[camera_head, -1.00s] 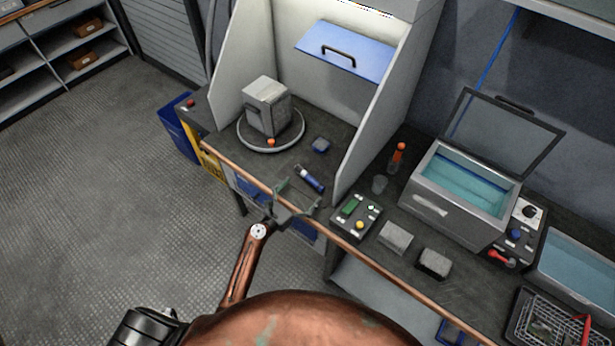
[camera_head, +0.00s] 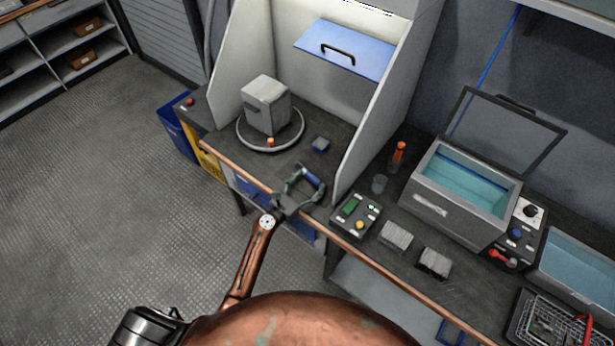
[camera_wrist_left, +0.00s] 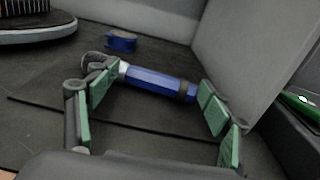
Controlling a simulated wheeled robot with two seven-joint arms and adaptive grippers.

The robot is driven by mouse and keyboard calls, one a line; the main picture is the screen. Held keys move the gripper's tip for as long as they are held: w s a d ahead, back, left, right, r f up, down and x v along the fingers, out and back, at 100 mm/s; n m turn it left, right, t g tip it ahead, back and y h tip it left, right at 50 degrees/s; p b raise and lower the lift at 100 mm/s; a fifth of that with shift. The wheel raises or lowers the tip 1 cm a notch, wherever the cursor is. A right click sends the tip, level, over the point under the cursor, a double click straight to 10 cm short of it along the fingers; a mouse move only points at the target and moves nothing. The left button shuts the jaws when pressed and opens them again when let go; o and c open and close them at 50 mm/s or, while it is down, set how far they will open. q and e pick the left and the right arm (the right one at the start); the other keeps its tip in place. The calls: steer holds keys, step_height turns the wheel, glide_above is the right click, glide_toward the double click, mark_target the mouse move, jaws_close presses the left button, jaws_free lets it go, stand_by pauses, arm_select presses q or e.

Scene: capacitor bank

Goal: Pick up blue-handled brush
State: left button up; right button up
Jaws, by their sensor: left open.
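The blue-handled brush (camera_head: 313,180) lies on the dark bench top inside the booth, near the front edge. In the left wrist view its blue handle (camera_wrist_left: 158,82) runs across the picture, with a dark band near its right end and a pale metal collar at the left. My left gripper (camera_head: 305,184) is open over the bench edge at the brush. In the wrist view the green-padded fingers of the gripper (camera_wrist_left: 158,105) stand wide apart on either side of the handle, which lies between or just beyond their tips. The brush's left end is partly hidden by a finger. My right gripper is not in view.
A grey block on a round turntable (camera_head: 244,139) stands behind left. A small blue item (camera_head: 320,144) lies behind the brush. The booth's right wall (camera_head: 372,135) rises close to the right. A control box (camera_head: 356,216) stands right of that wall.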

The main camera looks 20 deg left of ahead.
arm_select(q)
jaws_close()
stand_by(0.8)
